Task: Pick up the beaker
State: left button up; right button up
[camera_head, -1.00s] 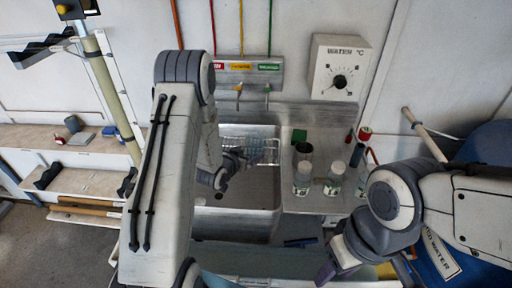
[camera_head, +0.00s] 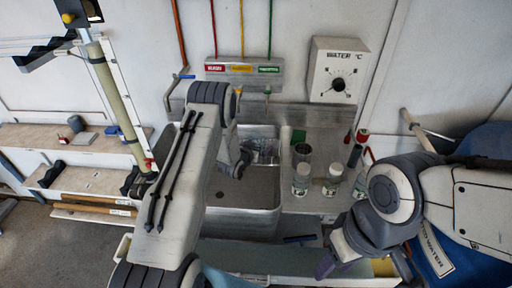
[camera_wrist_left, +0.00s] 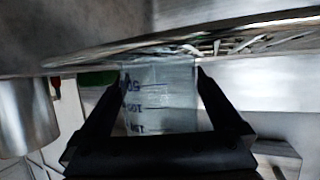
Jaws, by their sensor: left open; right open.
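The beaker (camera_wrist_left: 160,98) is clear, with dark graduation marks that read upside down in the left wrist view. It shows between the two fingers of my left gripper (camera_wrist_left: 158,82), which is open. I cannot tell whether either finger touches the glass. In the head view, clear glass shows at the back right of the sink, beside my left gripper (camera_head: 246,160); the arm hides part of this area. My right gripper (camera_head: 325,266) is open and empty, low in front of the counter.
The steel sink (camera_head: 236,222) has a wire rack at its back. A blue barrel (camera_head: 440,255) is at the right.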

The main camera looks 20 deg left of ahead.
pick_arm(q)
jog(key=shift+w, duration=0.1)
jog(key=c, duration=1.3)
jog(key=shift+r, duration=0.1)
